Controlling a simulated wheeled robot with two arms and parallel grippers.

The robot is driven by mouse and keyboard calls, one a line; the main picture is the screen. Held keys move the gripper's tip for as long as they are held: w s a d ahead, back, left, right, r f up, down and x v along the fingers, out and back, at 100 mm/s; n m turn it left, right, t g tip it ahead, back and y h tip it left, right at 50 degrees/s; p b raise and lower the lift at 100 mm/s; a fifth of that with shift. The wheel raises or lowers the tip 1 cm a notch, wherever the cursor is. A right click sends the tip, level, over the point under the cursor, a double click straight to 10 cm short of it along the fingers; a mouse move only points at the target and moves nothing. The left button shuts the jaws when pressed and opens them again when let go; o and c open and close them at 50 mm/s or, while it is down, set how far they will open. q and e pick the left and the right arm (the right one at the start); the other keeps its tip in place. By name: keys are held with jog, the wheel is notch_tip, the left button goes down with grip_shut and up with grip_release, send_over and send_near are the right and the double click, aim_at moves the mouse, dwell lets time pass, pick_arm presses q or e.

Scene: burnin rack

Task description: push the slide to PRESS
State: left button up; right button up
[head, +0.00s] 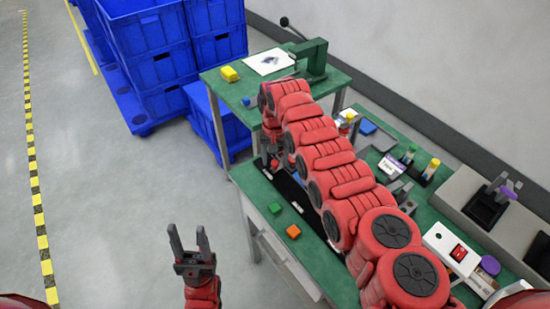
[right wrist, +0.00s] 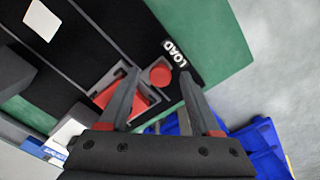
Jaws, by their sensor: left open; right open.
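The slide's black track (right wrist: 115,40) fills much of the right wrist view, with a white LOAD label (right wrist: 175,53) at its end. A round red knob (right wrist: 160,75) and a grey holder with a red piece (right wrist: 125,98) sit near that label. My right gripper (right wrist: 157,80) is open; its fingers reach either side of the knob, and I cannot tell whether they touch it. In the head view the black track (head: 294,190) is partly hidden under my right arm. My left gripper (head: 188,230) is open and empty over the floor. No PRESS label is visible.
A green block (head: 275,208) and an orange block (head: 293,231) lie on the green bench near its front edge. A green table (head: 236,93) with a press-like frame (head: 313,55) stands behind. Blue crates (head: 160,70) are stacked at the left. The left floor is clear.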

grip_shut()
dwell(1.4)
